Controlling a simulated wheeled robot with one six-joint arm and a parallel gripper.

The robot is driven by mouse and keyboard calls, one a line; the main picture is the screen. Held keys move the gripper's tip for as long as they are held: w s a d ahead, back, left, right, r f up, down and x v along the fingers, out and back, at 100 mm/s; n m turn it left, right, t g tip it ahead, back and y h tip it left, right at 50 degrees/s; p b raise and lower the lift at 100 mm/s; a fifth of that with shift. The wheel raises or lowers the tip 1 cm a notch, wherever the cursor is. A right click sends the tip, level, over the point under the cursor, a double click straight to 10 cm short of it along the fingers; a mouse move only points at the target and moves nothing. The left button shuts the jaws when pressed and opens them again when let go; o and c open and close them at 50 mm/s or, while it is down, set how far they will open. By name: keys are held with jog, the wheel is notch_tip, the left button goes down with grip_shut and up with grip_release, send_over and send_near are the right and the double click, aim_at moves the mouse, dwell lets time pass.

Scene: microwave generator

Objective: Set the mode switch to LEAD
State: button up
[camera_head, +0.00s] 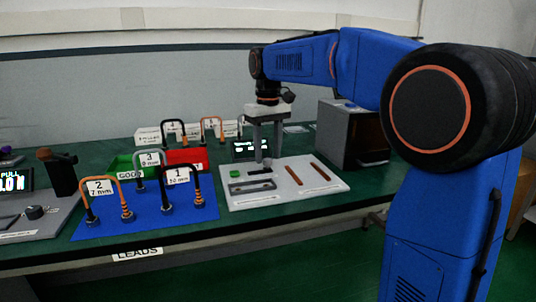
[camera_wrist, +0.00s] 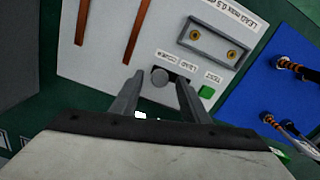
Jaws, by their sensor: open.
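The mode switch shows in the wrist view as a round grey knob (camera_wrist: 160,77) at the left end of a short dark slot. Small COUPON and LEAD labels are printed above it; the knob is nearer the COUPON end. In the head view the switch (camera_head: 261,170) is a small dark part on the white panel (camera_head: 334,187), partly hidden by a finger. My gripper (camera_head: 267,159) points down over the panel at the switch. In the wrist view my gripper (camera_wrist: 158,78) is open, its fingertips on either side of the knob. Contact cannot be told.
A green button (camera_wrist: 207,91) labelled TEST sits beside the switch. A grey plate with two brass contacts (camera_wrist: 213,41) and copper strips (camera_head: 293,175) are also on the panel. A blue mat (camera_head: 145,225) with upright leads stands left. A dark box (camera_head: 350,135) stands right behind.

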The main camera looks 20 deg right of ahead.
aim_at(252, 173)
jog(key=shift+f, duration=0.45)
grip_shut()
jog(key=shift+a, duration=2.45)
grip_release()
jog(key=shift+a, duration=0.15)
notch_tip(252, 173, up, 18)
jog(key=shift+f, duration=0.25)
